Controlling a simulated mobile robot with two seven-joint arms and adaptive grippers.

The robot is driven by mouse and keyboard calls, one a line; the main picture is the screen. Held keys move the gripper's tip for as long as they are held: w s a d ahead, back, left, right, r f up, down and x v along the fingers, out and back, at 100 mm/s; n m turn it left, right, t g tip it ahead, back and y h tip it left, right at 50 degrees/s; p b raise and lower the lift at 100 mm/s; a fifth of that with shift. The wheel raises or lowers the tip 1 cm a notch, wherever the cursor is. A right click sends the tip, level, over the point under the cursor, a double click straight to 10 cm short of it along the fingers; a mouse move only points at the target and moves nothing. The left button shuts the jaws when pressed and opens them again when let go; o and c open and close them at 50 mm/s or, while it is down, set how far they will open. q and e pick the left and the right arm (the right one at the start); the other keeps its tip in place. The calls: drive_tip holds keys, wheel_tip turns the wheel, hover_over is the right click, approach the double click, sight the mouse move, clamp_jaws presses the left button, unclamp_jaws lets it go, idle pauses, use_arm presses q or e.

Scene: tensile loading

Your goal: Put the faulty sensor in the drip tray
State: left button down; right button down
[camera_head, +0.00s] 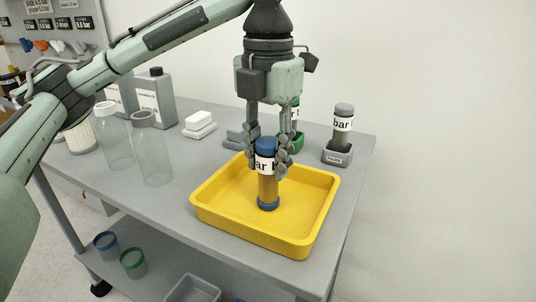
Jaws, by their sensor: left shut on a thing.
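My left gripper (267,165) points down over the yellow drip tray (318,233). It is shut on an upright brown sensor (268,187) with blue ends and a white label ending in "ar". The sensor is inside the tray's outline, with its lower end at or just above the tray floor; I cannot tell if it touches. Another sensor (342,125), grey with a "bar" label, stands in a small grey holder (338,153) behind the tray at the right. A further sensor in a green holder (297,142) is mostly hidden behind my gripper. My right gripper is not in view.
Two clear bottles (150,150) and grey labelled canisters (154,97) stand at the table's left. White blocks (200,122) lie at the back. The tray sits near the front right edge of the grey table (180,200). Cups (132,262) stand on the lower shelf.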

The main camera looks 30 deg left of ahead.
use_arm(q)
drive_tip(key=shift+f, duration=0.15)
drive_tip(key=c, duration=1.1)
unclamp_jaws()
drive_tip(key=shift+o, duration=0.2)
wheel_tip(320, 180, up, 12)
drive_tip(key=shift+r, duration=0.2)
